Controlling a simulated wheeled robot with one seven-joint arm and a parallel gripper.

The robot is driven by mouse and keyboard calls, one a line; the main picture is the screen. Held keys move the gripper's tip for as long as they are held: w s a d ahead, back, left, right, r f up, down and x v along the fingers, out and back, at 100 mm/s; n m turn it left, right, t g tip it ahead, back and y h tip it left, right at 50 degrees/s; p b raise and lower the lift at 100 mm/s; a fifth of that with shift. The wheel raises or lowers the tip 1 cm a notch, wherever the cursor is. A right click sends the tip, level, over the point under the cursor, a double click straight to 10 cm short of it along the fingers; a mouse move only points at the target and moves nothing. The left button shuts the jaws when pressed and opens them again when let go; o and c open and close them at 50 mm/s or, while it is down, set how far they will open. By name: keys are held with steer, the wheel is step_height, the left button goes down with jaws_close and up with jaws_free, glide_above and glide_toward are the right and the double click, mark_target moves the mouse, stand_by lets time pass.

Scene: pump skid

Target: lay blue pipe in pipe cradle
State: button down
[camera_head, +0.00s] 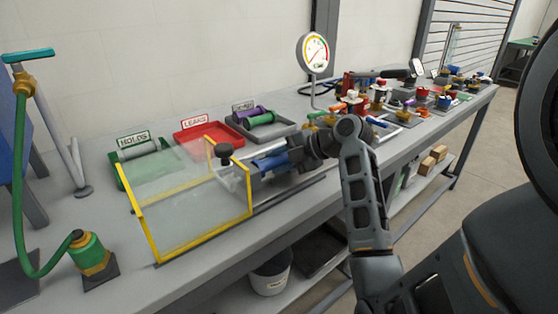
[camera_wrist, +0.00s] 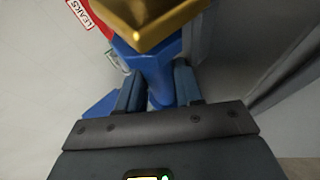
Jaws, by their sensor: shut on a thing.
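The blue pipe (camera_head: 268,163) is in my gripper (camera_head: 284,160), just right of the clear yellow-edged guard in the head view. In the wrist view the blue pipe (camera_wrist: 152,68) passes between the two fingers of my gripper (camera_wrist: 158,88), which are shut on it. A gold end piece (camera_wrist: 155,18) is at its far end. A pale metal fixture with a black knob (camera_head: 223,151) stands behind the guard's right end, close to the pipe's left end. I cannot tell whether this is the pipe cradle, or whether the pipe touches it.
The clear guard (camera_head: 190,195) stands at the bench front. Behind it are a green tray (camera_head: 118,172) with a grey pipe, a red LEAKS tray (camera_head: 190,134), and a grey tray (camera_head: 285,131) with purple and green pipes. A gauge (camera_head: 313,52) and several fittings are farther right.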

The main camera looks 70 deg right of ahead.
steer(key=shift+s+f+b, duration=0.2)
steer(key=shift+f+b, duration=0.2)
steer(key=shift+f, duration=0.15)
steer(key=c, duration=0.9)
jaws_free()
steer(key=shift+f, duration=0.1)
steer(key=shift+o, duration=0.6)
steer(key=shift+s, duration=0.15)
steer(key=shift+o, duration=0.6)
steer(key=v, duration=0.5)
steer(key=r+v, duration=0.1)
steer(key=v, duration=0.2)
steer(key=shift+w, duration=0.3)
